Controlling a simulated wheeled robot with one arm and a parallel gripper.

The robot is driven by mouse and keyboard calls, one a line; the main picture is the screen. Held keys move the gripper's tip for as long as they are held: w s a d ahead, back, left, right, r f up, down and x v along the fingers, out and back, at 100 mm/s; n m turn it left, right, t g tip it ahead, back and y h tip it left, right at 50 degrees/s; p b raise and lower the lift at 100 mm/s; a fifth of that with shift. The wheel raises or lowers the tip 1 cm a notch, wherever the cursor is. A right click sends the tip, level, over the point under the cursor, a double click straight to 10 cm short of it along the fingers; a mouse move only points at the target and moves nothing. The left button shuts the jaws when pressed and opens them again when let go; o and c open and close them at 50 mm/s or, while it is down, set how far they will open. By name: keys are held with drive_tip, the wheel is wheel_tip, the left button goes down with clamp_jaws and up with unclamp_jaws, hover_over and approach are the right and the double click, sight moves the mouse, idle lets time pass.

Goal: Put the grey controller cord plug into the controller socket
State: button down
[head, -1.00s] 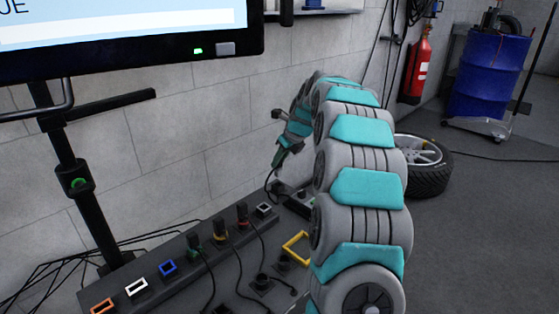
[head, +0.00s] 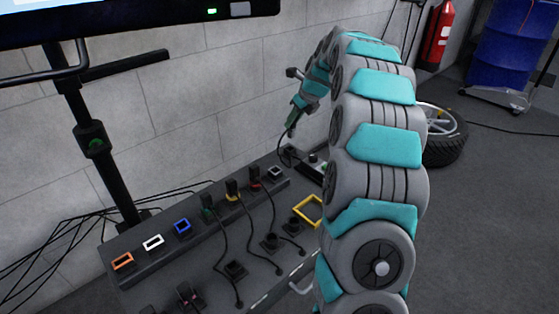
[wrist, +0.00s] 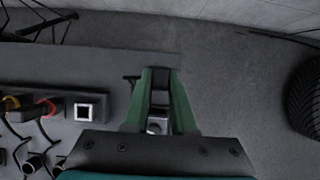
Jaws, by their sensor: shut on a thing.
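My gripper (head: 293,122) hangs in the air above the far end of the dark bench panel, fingers pointing down. Its green fingers (wrist: 161,78) are shut on a small dark thing, which I take to be the grey controller cord plug (wrist: 160,84); the fingers hide most of it. A dark cord hangs from the gripper in the head view. The grey-framed socket (head: 275,172), seemingly the controller socket, is empty at the far end of the socket row. It also shows in the wrist view (wrist: 84,108), left of the fingers and apart from them.
Orange (head: 122,261), white (head: 153,243) and blue (head: 182,227) sockets are empty. Green, yellow (head: 232,190) and red sockets hold dark plugs with cords. A yellow frame (head: 308,210) lies nearby. A wheel (head: 442,138) stands on the floor at right.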

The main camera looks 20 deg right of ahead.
drive_tip(key=s+d+p, duration=0.1)
drive_tip(key=s+d, duration=0.1)
drive_tip(key=s, duration=0.5)
drive_tip(key=shift+d, duration=0.3)
idle(0.5)
drive_tip(key=shift+s+a, duration=0.1)
drive_tip(key=shift+a, duration=0.05)
drive_tip(key=shift+s+a+p, duration=0.35)
drive_tip(key=shift+s+a, duration=0.4)
drive_tip(key=shift+a, duration=1.3)
drive_tip(key=shift+s+a+p, duration=0.35)
drive_tip(key=shift+s+a, duration=0.4)
drive_tip(key=shift+a, duration=1.3)
drive_tip(key=shift+s+a+p, duration=0.35)
drive_tip(key=shift+s+a, duration=0.4)
drive_tip(key=shift+a, duration=1.3)
drive_tip(key=shift+w, duration=0.25)
drive_tip(key=shift+f, duration=0.1)
drive_tip(key=shift+f, duration=0.3)
drive_tip(key=shift+f, duration=0.55)
